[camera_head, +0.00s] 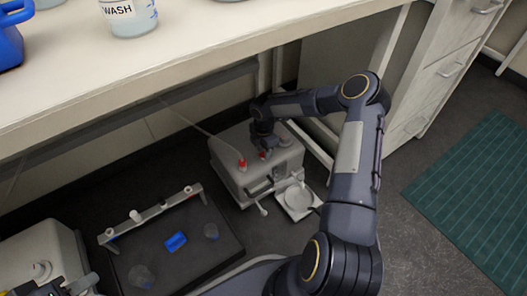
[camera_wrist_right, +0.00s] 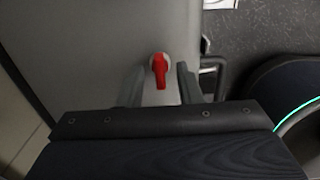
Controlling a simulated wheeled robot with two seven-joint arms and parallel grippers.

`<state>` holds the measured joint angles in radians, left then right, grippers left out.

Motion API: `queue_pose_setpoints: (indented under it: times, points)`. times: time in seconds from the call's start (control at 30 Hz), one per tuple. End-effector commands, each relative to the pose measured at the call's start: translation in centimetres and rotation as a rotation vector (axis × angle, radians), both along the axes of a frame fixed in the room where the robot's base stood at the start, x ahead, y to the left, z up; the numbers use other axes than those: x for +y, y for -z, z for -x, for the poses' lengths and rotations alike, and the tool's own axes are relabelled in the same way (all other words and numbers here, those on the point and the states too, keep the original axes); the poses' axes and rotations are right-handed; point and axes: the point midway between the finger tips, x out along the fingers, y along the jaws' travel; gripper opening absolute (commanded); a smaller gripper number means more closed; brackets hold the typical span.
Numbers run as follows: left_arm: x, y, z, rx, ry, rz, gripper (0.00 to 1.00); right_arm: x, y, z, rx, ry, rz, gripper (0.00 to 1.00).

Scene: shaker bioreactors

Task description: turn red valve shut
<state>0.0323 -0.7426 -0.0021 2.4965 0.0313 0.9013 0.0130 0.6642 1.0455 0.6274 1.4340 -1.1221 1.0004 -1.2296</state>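The red valve (camera_wrist_right: 160,68) shows in the right wrist view as a red handle on a round pale base, set on a grey surface. My right gripper (camera_wrist_right: 160,82) is open, with one finger on each side of the handle and a gap on both sides. In the head view, my right gripper (camera_head: 264,146) points down over the top of a grey box (camera_head: 228,150), with a bit of red just below its fingers. My left gripper (camera_head: 62,287) is at the lower left corner, partly cut off; its fingers are unclear.
A small white scale (camera_head: 297,199) sits in front. A black tray (camera_head: 205,262) with a blue block (camera_head: 176,242) lies left. The bench (camera_head: 200,62) overhangs behind.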

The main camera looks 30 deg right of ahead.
Motion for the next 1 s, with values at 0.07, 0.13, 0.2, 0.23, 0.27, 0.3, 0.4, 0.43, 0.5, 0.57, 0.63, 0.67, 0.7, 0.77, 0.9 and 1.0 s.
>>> queue_pose_setpoints:
  times: [0.07, 0.13, 0.2, 0.23, 0.27, 0.3, 0.4, 0.43, 0.5, 0.57, 0.63, 0.67, 0.7, 0.77, 0.9, 1.0]
  points:
    - [0.01, 0.04, 0.0, 0.0, 0.0, 0.0, 0.36, -0.01, 0.1, -0.02, -0.001, 0.0, 0.0, 0.32]
    - [0.01, 0.01, 0.0, 0.0, 0.0, 0.0, 0.36, -0.02, 0.07, -0.02, -0.001, 0.0, 0.001, 0.32]
    - [0.0, 0.0, 0.0, 0.0, 0.0, 0.0, 0.36, -0.01, 0.06, -0.02, -0.001, 0.001, 0.001, 0.32]
    - [0.01, 0.0, 0.0, 0.0, 0.0, 0.0, 0.36, -0.01, 0.06, -0.02, -0.001, 0.0, 0.0, 0.32]
    - [0.0, 0.0, 0.0, 0.0, 0.0, 0.0, 0.36, -0.01, 0.06, -0.02, -0.001, 0.001, 0.0, 0.29]
    - [0.0, 0.0, 0.0, 0.0, 0.0, 0.0, 0.36, 0.0, 0.06, -0.02, 0.0, 0.0, 0.0, 0.24]
    - [0.0, 0.0, 0.0, 0.0, 0.0, 0.0, 0.36, 0.0, 0.05, -0.01, 0.0, 0.0, 0.0, 0.11]
    - [0.0, 0.0, 0.0, 0.0, 0.0, 0.0, 0.36, 0.0, 0.05, -0.01, 0.0, 0.0, 0.0, 0.07]
    - [0.0, 0.0, -0.01, 0.0, 0.0, 0.0, 0.36, 0.0, 0.05, -0.01, 0.0, 0.0, 0.0, 0.0]
    - [0.0, 0.0, 0.0, 0.0, 0.0, 0.0, 0.36, 0.0, 0.05, -0.01, 0.0, 0.0, 0.0, 0.0]
    - [0.0, 0.0, -0.01, 0.0, 0.0, 0.0, 0.36, 0.0, 0.05, -0.01, 0.0, 0.001, 0.0, 0.0]
    - [0.0, 0.0, -0.01, 0.0, 0.0, 0.0, 0.36, 0.0, 0.04, -0.01, 0.0, 0.001, 0.0, 0.0]
    - [0.01, -0.01, 0.0, 0.0, 0.0, 0.0, 0.36, 0.01, 0.04, -0.01, 0.0, 0.003, 0.0, 0.0]
    - [0.01, -0.02, 0.0, 0.0, 0.0, 0.0, 0.36, 0.02, 0.03, -0.01, 0.0, 0.009, 0.0, 0.0]
    - [0.0, -0.09, 0.0, 0.0, 0.0, 0.0, 0.36, 0.01, 0.01, 0.0, 0.001, 0.042, 0.002, 0.0]
    - [0.01, -0.17, -0.01, 0.0, 0.0, 0.0, 0.36, -0.01, -0.01, -0.02, 0.0, 0.089, 0.001, 0.0]
